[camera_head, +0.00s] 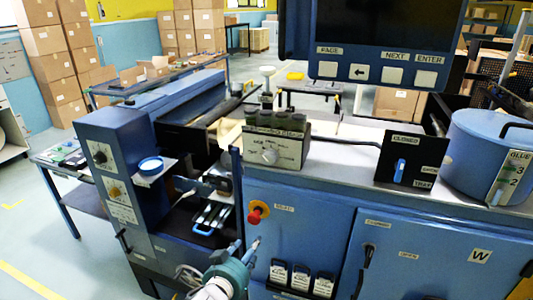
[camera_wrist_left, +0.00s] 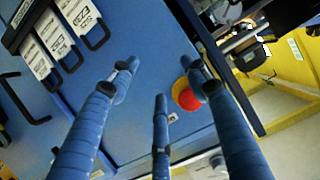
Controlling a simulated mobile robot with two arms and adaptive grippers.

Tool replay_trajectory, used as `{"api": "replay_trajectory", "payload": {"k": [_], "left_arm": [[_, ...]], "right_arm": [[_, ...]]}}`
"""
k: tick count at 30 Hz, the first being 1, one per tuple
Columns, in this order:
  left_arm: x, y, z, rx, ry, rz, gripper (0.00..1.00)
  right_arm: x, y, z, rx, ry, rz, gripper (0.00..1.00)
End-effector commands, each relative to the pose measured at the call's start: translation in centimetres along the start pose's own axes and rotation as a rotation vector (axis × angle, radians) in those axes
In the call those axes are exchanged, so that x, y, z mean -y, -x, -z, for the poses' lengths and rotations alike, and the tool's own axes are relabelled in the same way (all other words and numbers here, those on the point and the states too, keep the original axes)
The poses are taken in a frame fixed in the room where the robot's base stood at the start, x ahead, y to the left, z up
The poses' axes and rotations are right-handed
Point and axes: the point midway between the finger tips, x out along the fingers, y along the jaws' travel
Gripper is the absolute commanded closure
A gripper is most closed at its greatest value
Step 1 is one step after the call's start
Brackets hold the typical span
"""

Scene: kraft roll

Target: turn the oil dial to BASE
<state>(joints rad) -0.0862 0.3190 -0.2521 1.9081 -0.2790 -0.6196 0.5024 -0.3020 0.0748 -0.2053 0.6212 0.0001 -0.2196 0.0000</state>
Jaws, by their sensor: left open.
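A white knob (camera_head: 270,156) sits on the front of a grey box on the counter in the head view. A white dial (camera_head: 100,157) and a yellow dial (camera_head: 114,191) sit on the blue column at left. The lettering is too small to tell which is the oil dial or where it points. My left gripper (camera_head: 246,246) is at the bottom centre, in front of the blue cabinet and below the counter, apart from these dials. In the left wrist view its fingers (camera_wrist_left: 158,76) are spread and empty. My right gripper is not in view.
A red button (camera_head: 258,212) on a yellow base is just above my left gripper; it also shows in the wrist view (camera_wrist_left: 187,94). A blue pot (camera_head: 490,150) and a screen panel (camera_head: 376,73) are at right.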

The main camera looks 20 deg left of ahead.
Motion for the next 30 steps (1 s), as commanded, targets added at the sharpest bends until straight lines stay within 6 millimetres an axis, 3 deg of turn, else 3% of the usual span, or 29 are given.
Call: {"api": "replay_trajectory", "payload": {"k": [1,3,6,9,14,30], "left_arm": [[0.0,1.8,5.9,-0.081,0.013,-0.002,0.53],[0.0,4.1,11.7,-0.173,0.035,-0.003,0.53],[-0.1,7.3,17.6,-0.272,0.064,-0.01,0.53],[-0.1,9.4,20.9,-0.331,0.083,-0.015,0.53],[-0.1,9.9,22.9,-0.362,0.094,-0.017,0.53],[-0.1,1.6,26.1,-0.362,0.093,-0.017,0.53]], "right_arm": [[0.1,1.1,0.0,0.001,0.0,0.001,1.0],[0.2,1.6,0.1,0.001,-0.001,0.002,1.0],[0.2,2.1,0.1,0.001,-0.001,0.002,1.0],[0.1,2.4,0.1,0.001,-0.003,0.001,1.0],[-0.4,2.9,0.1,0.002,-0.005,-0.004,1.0],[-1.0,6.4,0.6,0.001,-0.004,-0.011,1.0]]}}
